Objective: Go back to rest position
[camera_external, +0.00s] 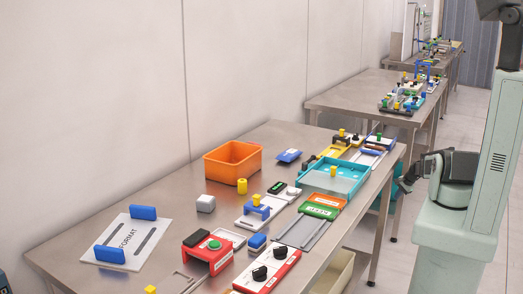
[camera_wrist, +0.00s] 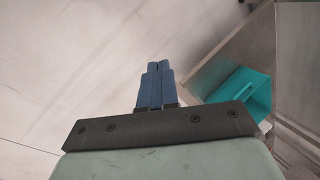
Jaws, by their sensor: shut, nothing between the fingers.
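My gripper (camera_wrist: 160,68) shows in the wrist view with its two blue fingers together, shut and empty. Nothing touches the fingertips; pale floor lies beyond them. In the external view my pale green arm stands at the right, beside the long metal table (camera_external: 130,190). A dark part of it reaches toward the table's right edge, but I cannot make out the blue fingers there.
The table carries an orange bin (camera_external: 228,170), a teal tray (camera_external: 322,184), a red block with a green button (camera_external: 208,260), and a white FORMAT plate (camera_external: 150,232). A teal bin (camera_wrist: 240,92) shows right of my fingers. A second table (camera_external: 350,97) stands behind.

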